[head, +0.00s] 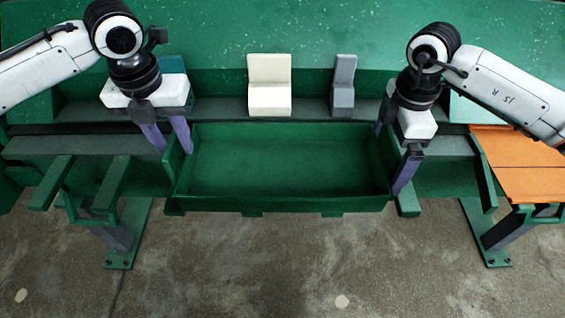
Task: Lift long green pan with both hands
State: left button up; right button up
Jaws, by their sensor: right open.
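The long green pan (290,205) is an empty open tray, low in the middle of the head view, at the front of the green bench. My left gripper (176,148) points down at the pan's left end. Its two purple fingers are apart, at the top of that end wall; whether they touch it I cannot tell. My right gripper (391,160) is at the pan's right end, with its fingers apart. One finger is toward the back corner, partly hidden, and the other is just outside the right end. The pan appears level.
A cream block (269,100) and a grey block (343,100) stand on the ledge behind the pan. An orange panel (515,165) lies at the right. Green stand legs (125,240) are at both sides. The concrete floor (290,265) in front is clear.

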aim_at(395, 140)
pick_arm(q)
jog(key=shift+c, duration=0.2)
pick_arm(e)
jog(key=shift+c, duration=0.3)
pick_arm(q)
jog(key=c, duration=0.7)
pick_arm(e)
jog(key=c, duration=0.7)
pick_arm(q)
grip_shut()
pick_arm(e)
jog(key=c, duration=0.9)
pick_arm(q)
jog(key=shift+r, duration=0.15)
pick_arm(e)
jog(key=shift+r, duration=0.15)
